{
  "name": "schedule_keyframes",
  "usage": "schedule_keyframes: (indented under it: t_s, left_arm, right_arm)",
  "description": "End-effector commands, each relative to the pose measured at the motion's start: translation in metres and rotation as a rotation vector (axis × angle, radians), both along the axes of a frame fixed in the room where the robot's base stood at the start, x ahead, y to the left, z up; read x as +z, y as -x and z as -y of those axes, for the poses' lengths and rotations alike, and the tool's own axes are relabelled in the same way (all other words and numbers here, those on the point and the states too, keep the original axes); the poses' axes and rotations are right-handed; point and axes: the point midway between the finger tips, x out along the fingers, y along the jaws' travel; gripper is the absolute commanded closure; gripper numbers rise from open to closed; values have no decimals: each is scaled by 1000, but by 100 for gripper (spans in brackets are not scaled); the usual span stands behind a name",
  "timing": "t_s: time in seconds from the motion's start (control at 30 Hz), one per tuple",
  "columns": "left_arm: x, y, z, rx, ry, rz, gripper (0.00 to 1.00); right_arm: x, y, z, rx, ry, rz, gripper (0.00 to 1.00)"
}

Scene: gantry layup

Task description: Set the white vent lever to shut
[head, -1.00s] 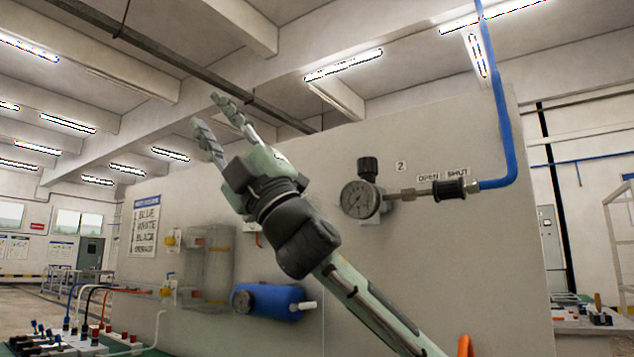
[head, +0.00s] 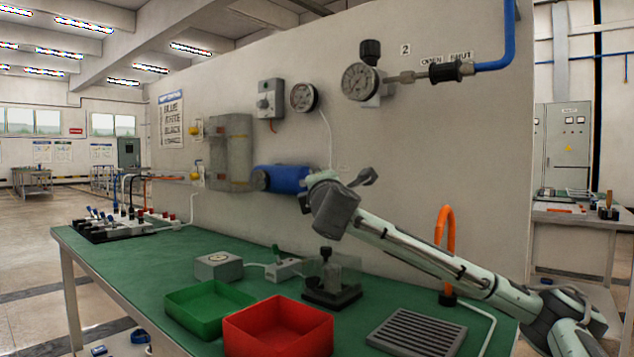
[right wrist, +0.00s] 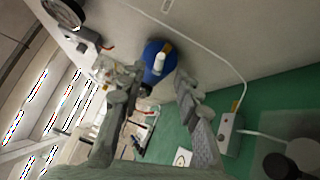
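A row of small levers (head: 94,213) stands on a dark block (head: 105,235) at the far left end of the green table in the head view. Blue and red handles show there; I cannot single out a white lever at this size. My right gripper (head: 342,180) is in front of the wall panel, just right of the blue cylinder (head: 280,178) and far from the levers. In the right wrist view its two fingers (right wrist: 155,100) are spread and empty, with the blue cylinder beyond them. The lever block also seems to show small between them (right wrist: 147,125). My left gripper is out of view.
On the green table (head: 370,305) stand a green tray (head: 208,308), a red tray (head: 277,330), a grey box (head: 218,267) and a grilled plate (head: 416,333). An orange hook-shaped pipe (head: 446,235) rises at the right. Gauges (head: 360,82) and an OPEN/SHUT valve (head: 450,71) hang above.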

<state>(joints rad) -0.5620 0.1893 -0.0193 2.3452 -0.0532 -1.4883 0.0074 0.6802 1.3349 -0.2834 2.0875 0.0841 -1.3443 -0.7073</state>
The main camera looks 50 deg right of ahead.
Motion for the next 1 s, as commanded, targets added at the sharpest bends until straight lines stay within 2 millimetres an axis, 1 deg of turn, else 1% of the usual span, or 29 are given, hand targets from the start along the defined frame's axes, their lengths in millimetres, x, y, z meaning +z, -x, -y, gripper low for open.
schedule_keyframes:
  t_s: [0.3,0.4,0.57,0.8,0.87,1.0]
  left_arm:
    - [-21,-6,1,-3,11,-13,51]
    - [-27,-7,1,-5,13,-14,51]
    - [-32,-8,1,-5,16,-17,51]
    - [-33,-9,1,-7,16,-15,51]
    - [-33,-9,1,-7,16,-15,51]
    - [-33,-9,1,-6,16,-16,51]
  right_arm:
    - [4,-38,32,0,-4,1,67]
    - [6,-46,40,-2,-3,3,67]
    - [5,-54,46,0,-1,2,67]
    - [5,-55,46,2,0,3,67]
    - [5,-55,46,2,0,3,73]
    - [5,-55,46,2,0,3,91]
